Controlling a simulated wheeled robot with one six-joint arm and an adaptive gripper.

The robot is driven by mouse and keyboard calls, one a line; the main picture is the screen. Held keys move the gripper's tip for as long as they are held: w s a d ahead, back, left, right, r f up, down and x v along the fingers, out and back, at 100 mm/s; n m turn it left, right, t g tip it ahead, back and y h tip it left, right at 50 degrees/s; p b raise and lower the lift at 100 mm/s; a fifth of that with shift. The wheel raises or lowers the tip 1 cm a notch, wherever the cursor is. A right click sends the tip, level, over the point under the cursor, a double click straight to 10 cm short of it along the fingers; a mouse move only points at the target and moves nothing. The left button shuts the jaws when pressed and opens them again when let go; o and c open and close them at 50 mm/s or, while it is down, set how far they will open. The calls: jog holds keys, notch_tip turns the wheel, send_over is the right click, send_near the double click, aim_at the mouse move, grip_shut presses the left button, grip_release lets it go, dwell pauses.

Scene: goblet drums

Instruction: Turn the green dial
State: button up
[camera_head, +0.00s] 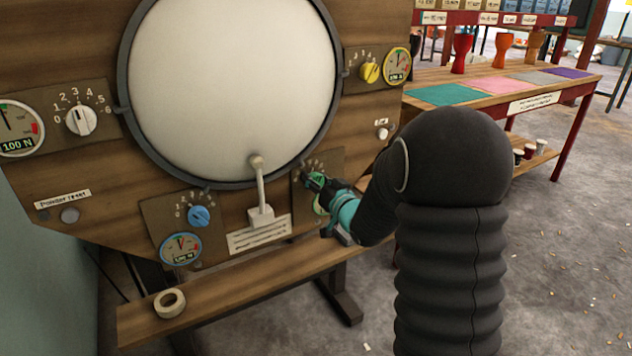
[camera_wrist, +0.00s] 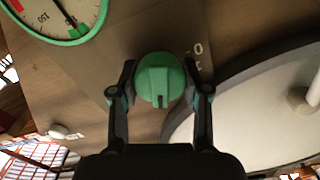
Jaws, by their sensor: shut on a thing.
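The green dial (camera_wrist: 160,80) is a round knob with a raised grip bar, mounted on a brown panel. In the wrist view it sits between the two dark fingers of my gripper (camera_wrist: 160,88), which is shut on it from both sides. In the head view my gripper (camera_head: 318,182) reaches the panel at the lower right of the big round drum face, and the dial is largely hidden there by the fingers. A green-rimmed gauge (camera_wrist: 62,18) shows at the upper left of the wrist view. Most of the dial's scale is out of the wrist view.
A white dial (camera_head: 81,119), a blue dial (camera_head: 199,216) and a yellow dial (camera_head: 370,72) sit around the drum face (camera_head: 230,85). A white lever (camera_head: 261,195) stands just left of my gripper. A tape roll (camera_head: 170,302) lies on the wooden shelf below.

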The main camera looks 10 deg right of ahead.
jog(key=shift+m, duration=1)
jog(key=o, duration=1.1)
jog(key=shift+o, duration=0.2)
jog(key=v, duration=1.2)
